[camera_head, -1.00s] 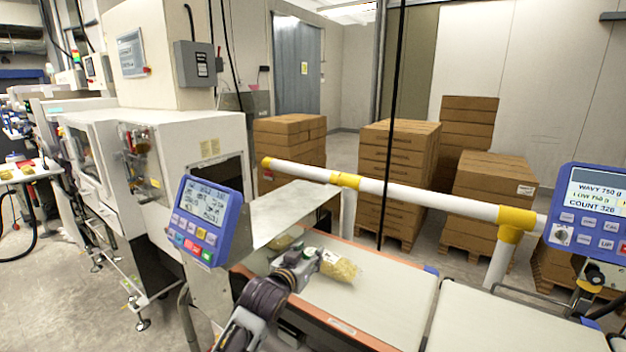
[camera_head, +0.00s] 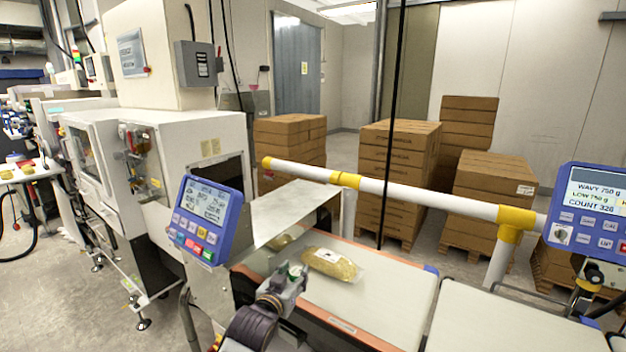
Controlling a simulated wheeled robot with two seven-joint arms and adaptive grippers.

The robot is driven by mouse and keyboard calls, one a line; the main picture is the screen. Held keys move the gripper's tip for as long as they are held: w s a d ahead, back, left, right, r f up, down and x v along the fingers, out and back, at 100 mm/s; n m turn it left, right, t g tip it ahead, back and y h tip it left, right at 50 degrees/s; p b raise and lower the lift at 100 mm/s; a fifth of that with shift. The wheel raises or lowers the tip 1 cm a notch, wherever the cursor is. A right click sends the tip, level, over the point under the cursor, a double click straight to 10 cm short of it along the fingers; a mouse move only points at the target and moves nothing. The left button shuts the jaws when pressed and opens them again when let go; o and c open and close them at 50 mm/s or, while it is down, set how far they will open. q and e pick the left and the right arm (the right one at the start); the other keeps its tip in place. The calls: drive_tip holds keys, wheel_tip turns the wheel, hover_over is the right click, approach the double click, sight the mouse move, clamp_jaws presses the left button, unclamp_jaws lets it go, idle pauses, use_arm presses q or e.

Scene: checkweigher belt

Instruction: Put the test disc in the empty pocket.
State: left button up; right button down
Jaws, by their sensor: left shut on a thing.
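My left gripper (camera_head: 291,279) reaches in from the bottom of the view, over the near edge of the belt. It is shut on a small green and white piece (camera_head: 296,271), which looks like the test disc; the fingers hide much of it. The gripper is just left of and in front of a clear bag of yellow food (camera_head: 332,264) on the white belt; I cannot tell whether they touch. I cannot make out the empty pocket. My right gripper is out of view.
A blue control panel (camera_head: 206,220) stands close left of my gripper. A second panel (camera_head: 590,212) is at the right. A white and yellow rail (camera_head: 420,199) runs behind the belt (camera_head: 390,301). The belt right of the bag is clear. Stacked cartons (camera_head: 398,165) stand beyond.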

use_arm(q)
drive_tip(key=s+a+f+n+t+y, duration=0.1)
drive_tip(key=s+a+f+n+y, duration=0.2)
drive_tip(key=s+a+f, duration=1.2)
drive_tip(key=shift+s+a+f+n+y, duration=0.2)
drive_tip(key=shift+s+a+n+y, duration=0.1)
drive_tip(key=shift+a+y, duration=0.5)
drive_tip(key=shift+w+d, duration=0.1)
drive_tip(key=shift+w, duration=0.1)
